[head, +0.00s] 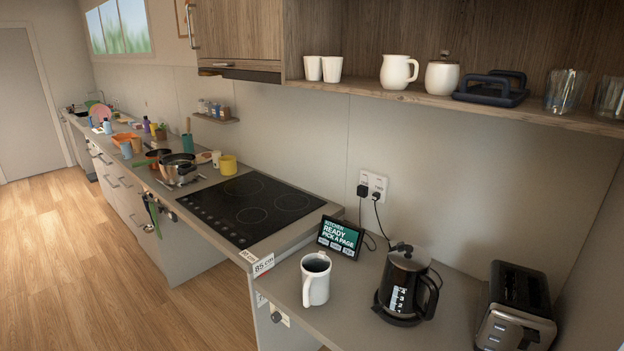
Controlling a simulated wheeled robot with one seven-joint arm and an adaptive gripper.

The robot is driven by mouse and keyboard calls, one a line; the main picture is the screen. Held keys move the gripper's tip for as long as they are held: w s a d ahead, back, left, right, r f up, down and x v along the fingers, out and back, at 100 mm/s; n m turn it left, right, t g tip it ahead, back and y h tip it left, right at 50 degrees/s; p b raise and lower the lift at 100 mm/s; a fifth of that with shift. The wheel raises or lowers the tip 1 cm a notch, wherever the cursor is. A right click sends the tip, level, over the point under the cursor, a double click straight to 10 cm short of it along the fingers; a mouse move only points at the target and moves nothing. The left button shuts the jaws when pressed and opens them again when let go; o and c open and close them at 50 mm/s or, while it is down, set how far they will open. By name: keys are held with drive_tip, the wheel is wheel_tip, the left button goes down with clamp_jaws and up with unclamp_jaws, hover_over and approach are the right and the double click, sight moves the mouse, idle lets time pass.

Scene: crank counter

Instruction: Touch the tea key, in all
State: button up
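A small dark touch panel (340,238) stands tilted back on the counter, beside the hob's right end. Its screen is green and reads "KITCHEN READY PICK A PAGE". A row of small light keys (335,246) runs along the bottom of the screen. Their labels are too small to read, so I cannot tell which one is the tea key. My gripper is not in this view.
A white mug (316,281) stands in front of the panel, close to the counter's front edge. A black kettle (402,287) and a toaster (516,308) stand to the right. A wooden shelf (470,104) overhangs the counter. Cables (376,215) hang behind the panel.

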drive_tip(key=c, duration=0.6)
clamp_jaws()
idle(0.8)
